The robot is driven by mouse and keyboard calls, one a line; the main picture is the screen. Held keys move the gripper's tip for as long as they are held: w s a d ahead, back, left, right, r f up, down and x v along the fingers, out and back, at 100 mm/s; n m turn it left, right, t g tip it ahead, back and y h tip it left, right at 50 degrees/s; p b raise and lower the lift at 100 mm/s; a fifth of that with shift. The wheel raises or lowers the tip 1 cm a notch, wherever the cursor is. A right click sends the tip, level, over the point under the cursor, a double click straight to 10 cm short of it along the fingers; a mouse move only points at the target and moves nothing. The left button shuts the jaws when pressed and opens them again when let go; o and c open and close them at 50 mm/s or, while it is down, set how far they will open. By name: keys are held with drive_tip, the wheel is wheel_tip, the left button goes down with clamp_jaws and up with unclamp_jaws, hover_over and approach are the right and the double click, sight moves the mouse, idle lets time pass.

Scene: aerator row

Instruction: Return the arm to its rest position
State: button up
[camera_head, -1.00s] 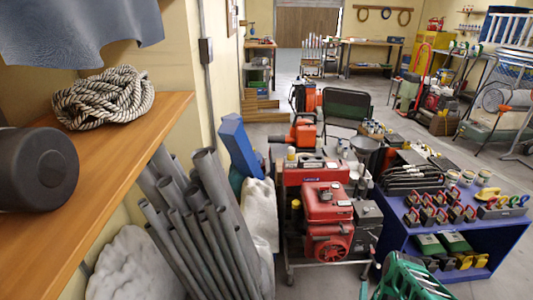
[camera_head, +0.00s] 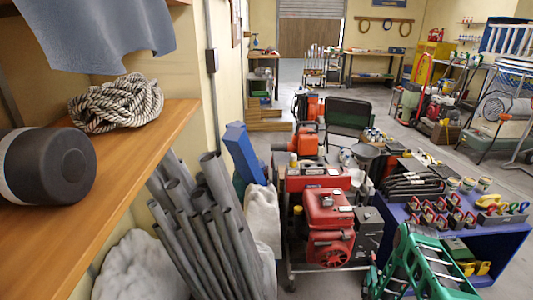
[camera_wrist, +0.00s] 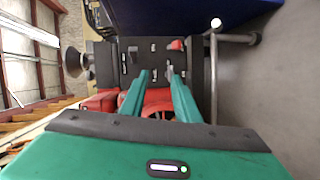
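My gripper (camera_wrist: 157,72) shows in the wrist view as two teal fingers with a clear gap between them. I see nothing held in the gap. Beyond the fingers are a black panel with small fittings and red machine parts (camera_wrist: 105,102). In the head view my green arm (camera_head: 432,268) is at the lower right, in front of the blue shelf unit (camera_head: 500,243) and right of the red engine unit (camera_head: 328,222). The fingertips cannot be made out clearly there.
A wooden shelf (camera_head: 95,195) with coiled rope (camera_head: 115,103) and a dark cylinder (camera_head: 48,165) is close at left. Grey pipes (camera_head: 215,225) lean below it. A metal bar (camera_wrist: 235,38) is near my gripper. Open floor lies at far right.

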drive_tip(key=w+d+r+m+g, duration=0.2)
drive_tip(key=w+d+r, duration=0.15)
drive_tip(key=r, duration=0.65)
drive_tip(key=w+d+r+m+g, duration=0.25)
drive_tip(key=w+r, duration=0.25)
drive_tip(key=r, duration=0.5)
drive_tip(key=s+d+r+m+g, duration=0.15)
drive_tip(key=s+r, duration=0.25)
drive_tip(key=r, duration=0.5)
drive_tip(key=s+d+r+m+g, duration=0.15)
drive_tip(key=s+r, duration=0.25)
drive_tip(key=r, duration=0.5)
drive_tip(key=s+a+r+m+g+y, duration=0.1)
drive_tip(key=s+a+r+m+g, duration=0.15)
drive_tip(key=s+r, duration=0.7)
drive_tip(key=s+a+r+m+g+y, duration=0.15)
drive_tip(key=s+r+m, duration=0.35)
drive_tip(key=s, duration=0.7)
drive_tip(key=s+a+r+m+g+y, duration=0.1)
drive_tip(key=s+a, duration=0.3)
drive_tip(key=s, duration=0.4)
drive_tip(key=s+a+r+m+g+y, duration=0.1)
drive_tip(key=s+a+r, duration=0.2)
drive_tip(key=s, duration=0.6)
drive_tip(key=s+a+r+m+g+y, duration=0.1)
drive_tip(key=s+a, duration=0.3)
drive_tip(key=s, duration=0.5)
drive_tip(key=shift+a+r+m+g, duration=0.35)
drive_tip(key=shift+a+r+m, duration=0.05)
drive_tip(key=shift+r+m, duration=0.2)
